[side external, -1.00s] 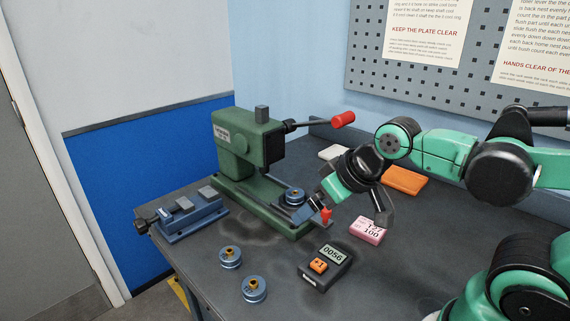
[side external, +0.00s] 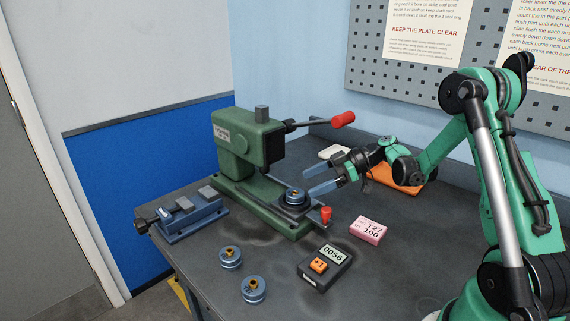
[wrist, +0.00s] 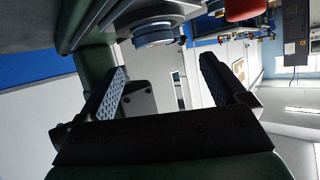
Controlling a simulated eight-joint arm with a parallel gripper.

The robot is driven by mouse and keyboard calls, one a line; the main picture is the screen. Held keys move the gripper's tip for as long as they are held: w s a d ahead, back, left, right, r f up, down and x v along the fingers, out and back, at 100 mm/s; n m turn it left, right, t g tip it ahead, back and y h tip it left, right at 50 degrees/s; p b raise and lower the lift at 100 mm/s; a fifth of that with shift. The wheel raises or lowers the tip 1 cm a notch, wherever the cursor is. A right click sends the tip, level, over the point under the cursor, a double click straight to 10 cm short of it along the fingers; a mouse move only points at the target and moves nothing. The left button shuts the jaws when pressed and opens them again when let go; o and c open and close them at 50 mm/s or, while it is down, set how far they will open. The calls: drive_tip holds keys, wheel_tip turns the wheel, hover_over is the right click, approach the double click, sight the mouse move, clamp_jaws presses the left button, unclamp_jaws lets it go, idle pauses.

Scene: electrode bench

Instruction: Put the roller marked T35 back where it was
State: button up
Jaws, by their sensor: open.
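One blue-grey roller (side external: 295,197) with a brass-coloured centre sits on the plate at the front of the green press (side external: 240,143). Two similar rollers stand on the bench in front, a farther one (side external: 230,258) and a nearer one (side external: 254,290). I cannot read T35 on any of them. My gripper (side external: 307,182) is open and nearly level, its fingertips close to the roller on the plate. In the wrist view a roller (wrist: 158,36) shows beyond the open fingers (wrist: 163,70), apart from them, with nothing between the fingers.
A blue vise (side external: 190,220) stands left of the press. A red knob (side external: 326,214) is at the plate's right. The lever's red handle (side external: 343,119) sticks out above.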

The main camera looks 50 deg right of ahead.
sight(287, 193)
drive_tip(key=shift+d+f, duration=0.25)
drive_tip(key=shift+d, duration=0.1)
drive_tip(key=shift+a+f+n, duration=0.1)
drive_tip(key=shift+f+n, duration=0.05)
drive_tip(key=shift+n, duration=0.15)
drive_tip(key=shift+x, duration=2.6)
drive_tip(key=shift+w, duration=0.1)
clamp_jaws()
drive_tip(key=shift+r, duration=0.25)
